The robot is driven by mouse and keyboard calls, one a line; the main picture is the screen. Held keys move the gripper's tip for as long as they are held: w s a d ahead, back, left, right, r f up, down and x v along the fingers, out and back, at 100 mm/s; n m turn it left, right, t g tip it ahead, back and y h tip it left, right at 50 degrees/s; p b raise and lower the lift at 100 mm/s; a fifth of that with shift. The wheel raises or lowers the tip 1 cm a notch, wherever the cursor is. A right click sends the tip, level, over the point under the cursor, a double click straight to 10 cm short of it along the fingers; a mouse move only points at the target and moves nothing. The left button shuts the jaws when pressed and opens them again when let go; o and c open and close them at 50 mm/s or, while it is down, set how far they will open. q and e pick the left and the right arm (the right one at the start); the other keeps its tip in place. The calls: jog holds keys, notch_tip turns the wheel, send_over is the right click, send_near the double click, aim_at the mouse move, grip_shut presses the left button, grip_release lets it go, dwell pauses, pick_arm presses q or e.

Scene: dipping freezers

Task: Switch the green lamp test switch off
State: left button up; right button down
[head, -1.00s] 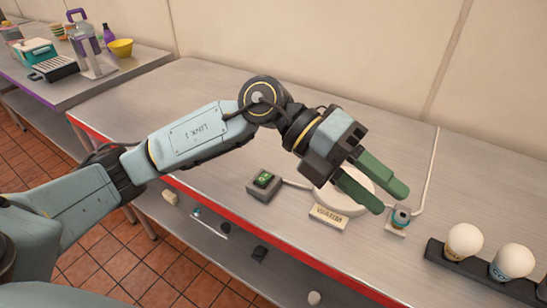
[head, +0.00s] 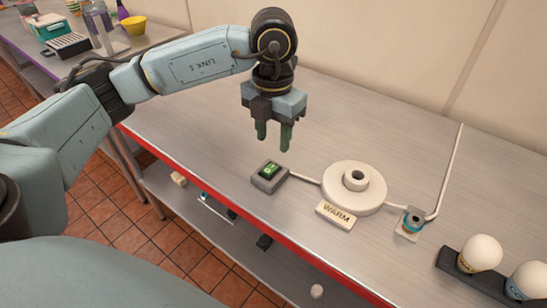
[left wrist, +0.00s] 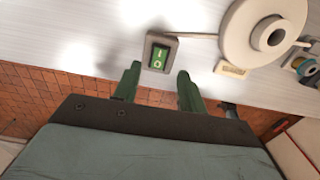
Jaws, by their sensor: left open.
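The green lamp test switch (head: 268,172) is a green rocker in a dark grey box on the metal counter. A cable joins it to a round white lamp base (head: 355,187). In the left wrist view the switch (left wrist: 159,55) shows its I and O marks, ahead of and between the fingertips. My left gripper (head: 273,144) points down with its green fingers apart and empty. It is above and just behind the switch, not touching it. The left fingers (left wrist: 158,75) also show in the left wrist view. I cannot tell which side of the rocker is pressed. My right gripper is not in view.
A WARM label (head: 336,215) lies in front of the lamp base. A small socket with a blue-green ring (head: 411,222) stands to its right. A dark rack (head: 460,270) holds white bulbs at the lower right. The counter's red front edge is near the switch.

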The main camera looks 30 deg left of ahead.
aim_at(274, 166)
pick_arm(q)
notch_tip(274, 166, down, 6)
jog(key=shift+r, duration=0.1)
jog(key=shift+f, duration=0.5)
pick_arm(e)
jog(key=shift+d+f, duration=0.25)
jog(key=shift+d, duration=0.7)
